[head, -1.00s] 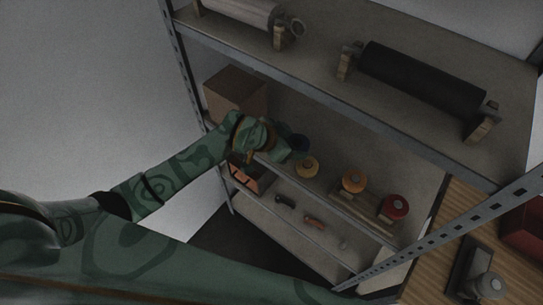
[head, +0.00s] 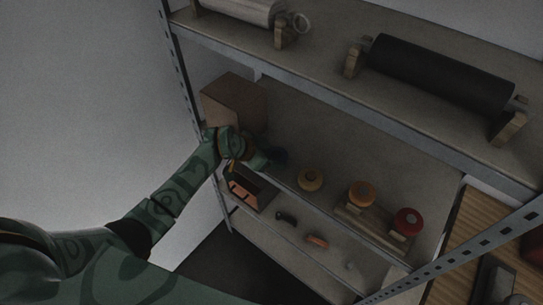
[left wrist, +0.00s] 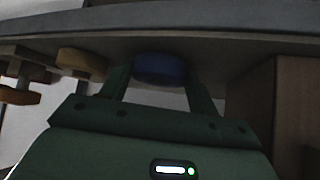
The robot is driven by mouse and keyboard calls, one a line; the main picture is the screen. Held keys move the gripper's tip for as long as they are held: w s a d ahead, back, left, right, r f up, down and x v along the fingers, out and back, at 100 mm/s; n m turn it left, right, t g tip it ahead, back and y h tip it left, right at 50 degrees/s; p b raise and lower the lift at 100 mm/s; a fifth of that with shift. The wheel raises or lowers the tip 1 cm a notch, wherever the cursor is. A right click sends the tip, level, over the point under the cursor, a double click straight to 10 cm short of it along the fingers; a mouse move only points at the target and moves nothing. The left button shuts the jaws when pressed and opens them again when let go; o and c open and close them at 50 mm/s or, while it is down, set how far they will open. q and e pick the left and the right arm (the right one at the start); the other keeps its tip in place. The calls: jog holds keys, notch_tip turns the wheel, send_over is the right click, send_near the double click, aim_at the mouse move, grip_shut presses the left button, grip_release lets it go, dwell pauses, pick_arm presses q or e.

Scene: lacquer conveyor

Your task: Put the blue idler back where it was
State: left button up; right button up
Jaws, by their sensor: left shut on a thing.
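The blue idler (head: 279,157) is a dark blue round piece at the middle shelf (head: 335,160), left of the yellow idler (head: 311,180). My left gripper (head: 268,159) reaches in from the left and is shut on it. In the left wrist view the blue idler (left wrist: 160,68) sits between the two fingers (left wrist: 160,85), close to the shelf surface. I cannot tell whether it touches the shelf. My right gripper is not in view.
A brown box (head: 233,100) stands left of the blue idler. An orange idler (head: 362,193) and a red idler (head: 407,221) stand to the right. An orange-and-black bin (head: 250,188) and small tools lie lower. A black roller (head: 440,75) rests on the upper shelf.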

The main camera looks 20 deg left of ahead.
pick_arm(q)
jog(key=o, duration=1.1)
jog(key=shift+f, duration=0.1)
